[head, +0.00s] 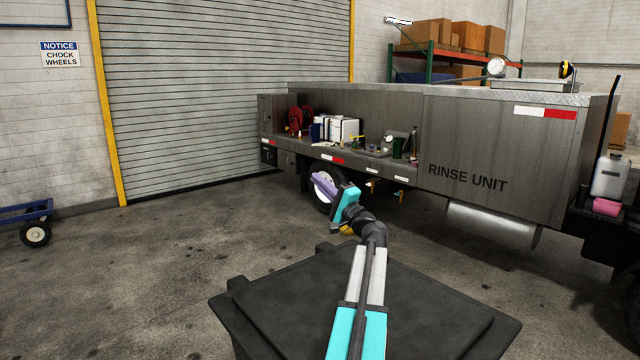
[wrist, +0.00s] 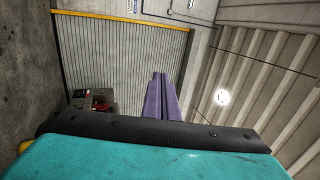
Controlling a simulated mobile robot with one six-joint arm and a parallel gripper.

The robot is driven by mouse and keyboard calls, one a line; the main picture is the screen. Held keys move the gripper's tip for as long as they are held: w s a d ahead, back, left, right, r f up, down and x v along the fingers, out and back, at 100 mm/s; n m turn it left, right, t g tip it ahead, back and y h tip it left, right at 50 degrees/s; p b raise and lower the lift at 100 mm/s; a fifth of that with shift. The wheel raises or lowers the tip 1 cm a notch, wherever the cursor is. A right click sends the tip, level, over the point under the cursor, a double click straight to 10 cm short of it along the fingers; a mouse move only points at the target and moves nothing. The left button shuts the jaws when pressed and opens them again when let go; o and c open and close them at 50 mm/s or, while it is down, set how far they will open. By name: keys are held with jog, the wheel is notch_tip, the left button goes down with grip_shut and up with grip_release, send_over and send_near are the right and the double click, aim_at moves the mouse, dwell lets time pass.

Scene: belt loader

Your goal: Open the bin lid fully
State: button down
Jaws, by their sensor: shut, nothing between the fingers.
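The black bin (head: 290,292) stands low in front of me in the head view. Its dark lid looks shut, lying flat over the top, and my arm covers part of it. My gripper (head: 318,182) is beyond the lid's far edge and above it, pointing away toward the truck. Its purple fingers are together with nothing between them. In the wrist view the two fingers (wrist: 162,98) also lie side by side. The bin does not show in the wrist view.
A grey rinse unit truck (head: 467,150) stands behind, with an open shelf of bottles, boxes and a red hose reel (head: 300,119). A blue cart (head: 30,217) is at the left edge. The concrete floor between the cart and the bin is clear.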

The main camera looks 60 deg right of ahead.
notch_tip(320, 180, down, 13)
jog(key=b, duration=0.7)
jog(key=shift+s, duration=0.15)
